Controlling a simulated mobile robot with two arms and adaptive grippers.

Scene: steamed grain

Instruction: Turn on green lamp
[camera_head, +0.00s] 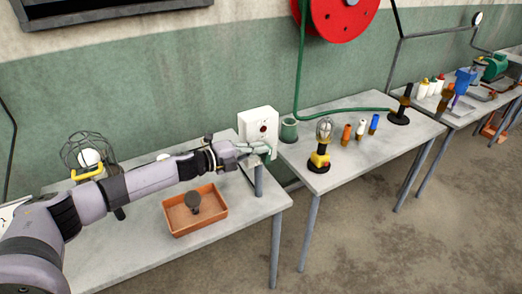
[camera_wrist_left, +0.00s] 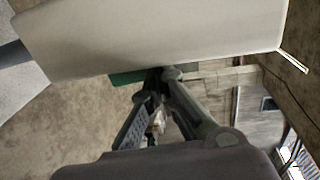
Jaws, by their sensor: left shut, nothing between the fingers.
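My left gripper (camera_head: 258,149) is shut and empty, at the lower front of a white box (camera_head: 250,122) with a dark red round spot on its face. In the left wrist view the gripper (camera_wrist_left: 165,74) has its fingertips together close to the edge of a large pale surface (camera_wrist_left: 160,35); I cannot tell if they touch. A caged lamp (camera_head: 324,132) with a yellow and black body stands on the middle table. Another caged lamp (camera_head: 88,157) with a yellow part is behind my left arm. Neither looks clearly green, and I cannot tell whether they are lit.
An orange tray (camera_head: 220,221) holding a dark round object (camera_head: 193,201) sits on the near table (camera_head: 130,262). On the middle table (camera_head: 375,160) are a green cup (camera_head: 289,131), several small coloured cylinders and a black stand (camera_head: 401,105). A red hose reel (camera_head: 340,15) hangs on the wall.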

